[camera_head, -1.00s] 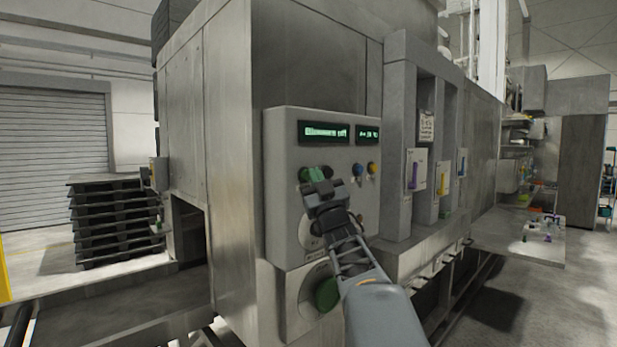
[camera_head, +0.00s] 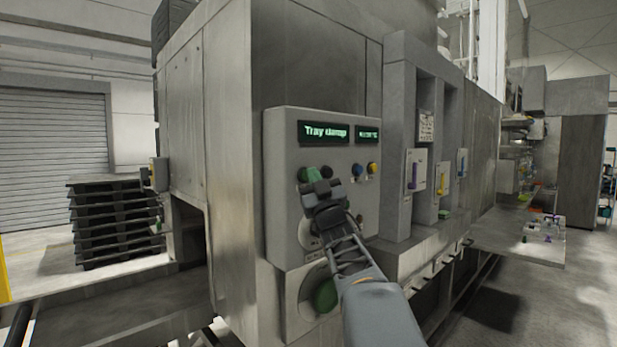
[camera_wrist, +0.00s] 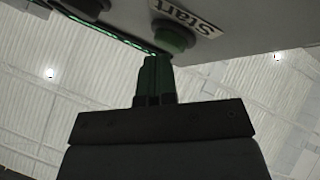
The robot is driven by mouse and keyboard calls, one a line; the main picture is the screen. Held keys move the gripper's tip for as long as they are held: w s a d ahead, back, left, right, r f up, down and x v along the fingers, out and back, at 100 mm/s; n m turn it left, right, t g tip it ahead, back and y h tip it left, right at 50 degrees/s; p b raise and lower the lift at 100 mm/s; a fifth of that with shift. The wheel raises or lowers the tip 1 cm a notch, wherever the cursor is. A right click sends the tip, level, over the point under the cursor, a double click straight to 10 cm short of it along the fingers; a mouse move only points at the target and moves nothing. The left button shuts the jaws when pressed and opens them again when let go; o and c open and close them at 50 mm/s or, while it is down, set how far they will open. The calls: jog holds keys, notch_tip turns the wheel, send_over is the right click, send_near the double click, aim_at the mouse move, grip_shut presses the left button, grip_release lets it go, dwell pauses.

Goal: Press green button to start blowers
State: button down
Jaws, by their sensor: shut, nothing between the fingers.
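The green button (camera_head: 318,174) is on the grey control panel (camera_head: 284,225), partly hidden behind my gripper (camera_head: 320,188) in the head view. In the wrist view the round green button (camera_wrist: 176,36) is beside a label reading "Start". My gripper (camera_wrist: 157,62) is shut and empty, its fingertips just below the button's edge in that picture. They look very close to it; I cannot tell whether they touch. The large display (camera_head: 324,131) reads "Tray damp"; the small display (camera_head: 368,133) is too small to read surely.
A large green knob (camera_head: 326,295) is low on the machine. Recessed bays with purple and yellow levers (camera_head: 441,178) stand to the right. Stacked dark pallets (camera_head: 115,220) are at left.

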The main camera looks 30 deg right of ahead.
jog(key=shift+s+f, duration=0.1)
jog(key=shift+s, duration=0.05)
jog(key=shift+s+d+b, duration=0.15)
jog(key=shift+s+b, duration=0.5)
jog(key=shift+s, duration=0.05)
jog(key=shift+s+d+b, duration=0.25)
jog(key=shift+s+b, duration=0.3)
jog(key=shift+s, duration=0.7)
jog(key=shift+s+d+b, duration=0.2)
jog(key=shift+s+b, duration=0.35)
jog(key=shift+s, duration=0.7)
jog(key=shift+w, duration=0.1)
